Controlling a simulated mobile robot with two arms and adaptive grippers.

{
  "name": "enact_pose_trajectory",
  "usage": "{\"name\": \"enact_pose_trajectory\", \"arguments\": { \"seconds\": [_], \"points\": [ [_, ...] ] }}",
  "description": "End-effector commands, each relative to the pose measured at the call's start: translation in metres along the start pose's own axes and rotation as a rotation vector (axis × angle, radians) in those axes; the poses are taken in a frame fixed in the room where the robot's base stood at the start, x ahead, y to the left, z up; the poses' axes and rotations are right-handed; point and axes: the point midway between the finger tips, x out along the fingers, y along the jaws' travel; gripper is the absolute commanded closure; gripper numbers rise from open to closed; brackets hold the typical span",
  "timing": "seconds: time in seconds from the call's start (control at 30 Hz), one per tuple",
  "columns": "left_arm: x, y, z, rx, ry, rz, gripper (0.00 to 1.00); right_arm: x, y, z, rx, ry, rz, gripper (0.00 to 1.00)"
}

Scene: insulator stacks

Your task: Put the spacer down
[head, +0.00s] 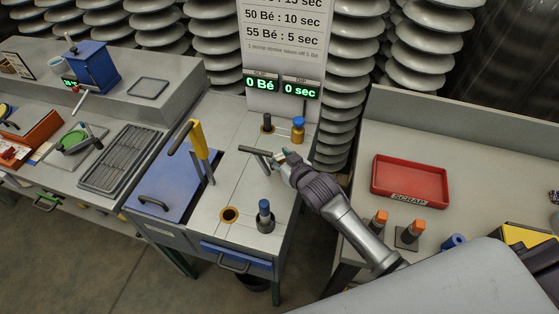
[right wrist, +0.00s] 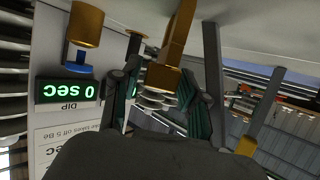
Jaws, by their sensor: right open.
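My right gripper (head: 283,157) is low over the middle bench, beside a dark T-shaped handle (head: 254,153). In the right wrist view its two fingers (right wrist: 155,95) are apart. An orange-brown block (right wrist: 172,55) shows between them; I cannot tell whether the fingers touch it, and it may be the spacer. In the head view I cannot make this block out at the gripper. My left gripper is not in view.
A brass bottle with a blue cap (head: 298,130) stands just behind my right gripper. A blue-topped post (head: 264,212) stands in front. A red scrap tray (head: 409,180) lies on the right bench.

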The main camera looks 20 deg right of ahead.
Motion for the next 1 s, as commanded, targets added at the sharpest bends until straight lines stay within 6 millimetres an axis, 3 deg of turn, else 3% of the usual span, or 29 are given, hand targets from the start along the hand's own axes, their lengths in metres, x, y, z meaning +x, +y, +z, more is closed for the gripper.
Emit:
{"name": "enact_pose_trajectory", "arguments": {
  "seconds": [0.23,0.5,0.83,1.0],
  "points": [
    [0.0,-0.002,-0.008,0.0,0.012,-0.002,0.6,0.001,0.0,0.001,0.0,-0.001,0.0,0.58],
    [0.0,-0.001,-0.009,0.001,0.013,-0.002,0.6,0.001,0.0,0.001,0.0,-0.001,0.0,1.0],
    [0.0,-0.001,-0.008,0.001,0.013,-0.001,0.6,0.0,0.0,-0.002,0.0,0.002,0.0,1.0],
    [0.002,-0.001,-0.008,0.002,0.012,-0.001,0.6,-0.005,0.0,-0.015,-0.001,0.005,0.0,1.0]
  ]
}}
